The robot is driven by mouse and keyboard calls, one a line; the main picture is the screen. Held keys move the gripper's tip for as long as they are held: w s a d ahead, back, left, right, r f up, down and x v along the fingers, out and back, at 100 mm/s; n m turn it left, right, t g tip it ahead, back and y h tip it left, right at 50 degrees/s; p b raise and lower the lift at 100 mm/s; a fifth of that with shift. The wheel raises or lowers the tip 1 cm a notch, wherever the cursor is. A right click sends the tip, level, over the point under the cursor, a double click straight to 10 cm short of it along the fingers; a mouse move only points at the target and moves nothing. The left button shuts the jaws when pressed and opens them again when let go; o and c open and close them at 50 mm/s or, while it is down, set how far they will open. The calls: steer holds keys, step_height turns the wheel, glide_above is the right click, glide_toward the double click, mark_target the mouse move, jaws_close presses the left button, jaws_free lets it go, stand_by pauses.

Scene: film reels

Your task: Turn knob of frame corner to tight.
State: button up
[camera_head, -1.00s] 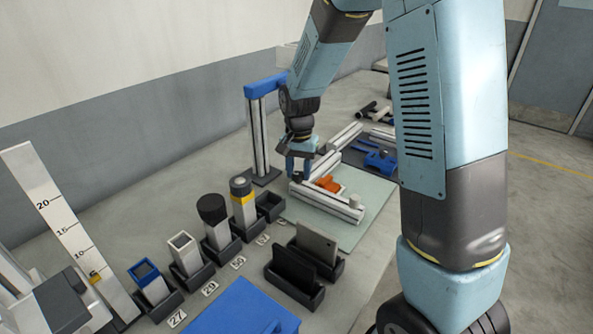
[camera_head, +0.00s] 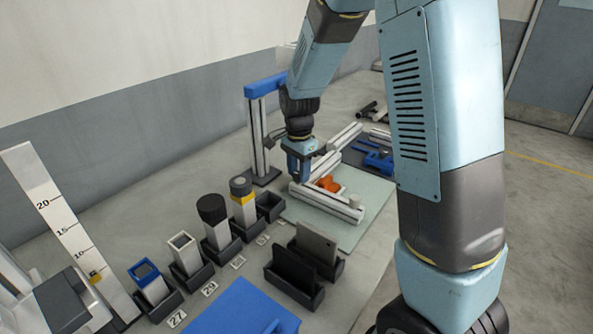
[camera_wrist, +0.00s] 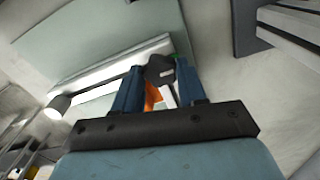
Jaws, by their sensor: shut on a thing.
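My gripper (camera_head: 299,172) points down at the back left end of the light frame corner (camera_head: 325,203) made of metal bars. In the wrist view my gripper (camera_wrist: 160,71) has its two blue fingers on either side of a dark knob (camera_wrist: 159,67) and is shut on it. The fingers hide the knob in the head view, and its tight or loose mark cannot be read. An orange piece (camera_head: 328,184) lies against the bars, and it shows partly between the fingers in the wrist view (camera_wrist: 151,96).
The frame lies on a pale green mat (camera_head: 372,194). A post with a blue arm (camera_head: 262,87) stands just behind my gripper. Several dark holders with blocks (camera_head: 217,236) stand in a row at the front left. Blue parts (camera_head: 378,158) lie on a dark mat to the right.

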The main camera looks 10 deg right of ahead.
mark_target(298, 174)
steer(key=shift+a, duration=0.1)
steer(key=o, duration=1.1)
steer(key=shift+c, duration=0.2)
steer(key=shift+r, duration=0.1)
step_height(298, 174, up, 14)
steer(key=shift+f, duration=0.2)
